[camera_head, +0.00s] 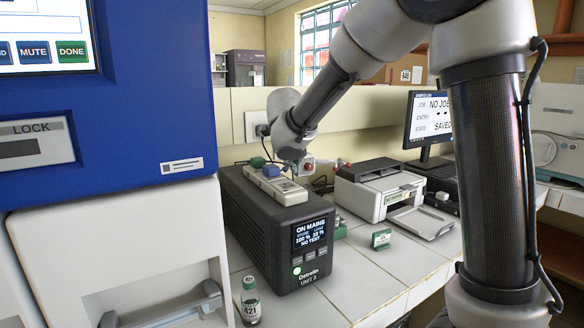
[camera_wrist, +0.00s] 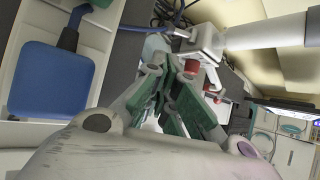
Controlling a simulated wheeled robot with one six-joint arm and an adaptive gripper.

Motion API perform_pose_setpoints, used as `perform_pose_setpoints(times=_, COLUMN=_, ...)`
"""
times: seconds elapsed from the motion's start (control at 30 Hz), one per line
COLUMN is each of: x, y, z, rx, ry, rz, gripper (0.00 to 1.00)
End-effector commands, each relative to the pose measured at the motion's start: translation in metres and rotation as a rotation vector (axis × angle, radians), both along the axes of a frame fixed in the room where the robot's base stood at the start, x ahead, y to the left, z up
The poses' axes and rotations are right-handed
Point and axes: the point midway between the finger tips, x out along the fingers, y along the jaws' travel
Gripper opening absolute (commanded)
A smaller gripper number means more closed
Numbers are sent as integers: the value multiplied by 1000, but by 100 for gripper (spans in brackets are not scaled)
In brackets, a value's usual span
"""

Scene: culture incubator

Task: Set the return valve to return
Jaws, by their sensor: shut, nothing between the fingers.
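A white fitting with a red round part (camera_head: 308,168) shows just right of my gripper (camera_head: 294,168) in the head view, behind the black power unit. In the wrist view, a white block (camera_wrist: 205,42) with red parts (camera_wrist: 191,66) sits in front of my fingertips (camera_wrist: 176,68), joined to a thick white pipe (camera_wrist: 265,31). I take this fitting to be the return valve, but no label or setting is readable. My gripper is shut and empty, its green finger pads close together. The fingertips are close to the fitting; I cannot tell whether they touch it.
The black power unit (camera_head: 268,232) stands under my gripper, with a power strip (camera_head: 274,184) and a blue plug (camera_head: 270,171) on top. A printer (camera_head: 372,192) and monitor (camera_head: 429,120) stand to the right. A blue cabinet (camera_head: 150,90) blocks the left. A small bottle (camera_head: 250,301) stands in front.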

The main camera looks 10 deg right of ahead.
Motion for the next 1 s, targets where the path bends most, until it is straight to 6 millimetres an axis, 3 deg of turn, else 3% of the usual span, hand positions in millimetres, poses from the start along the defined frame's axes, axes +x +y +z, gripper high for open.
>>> perform_pose_setpoints(times=0.4, x=47, y=-16, z=-51, rx=-1, ry=2, rz=-2, gripper=0)
perform_pose_setpoints(times=1.0, x=55, y=-17, z=-59, rx=5, ry=1, rz=0, gripper=0)
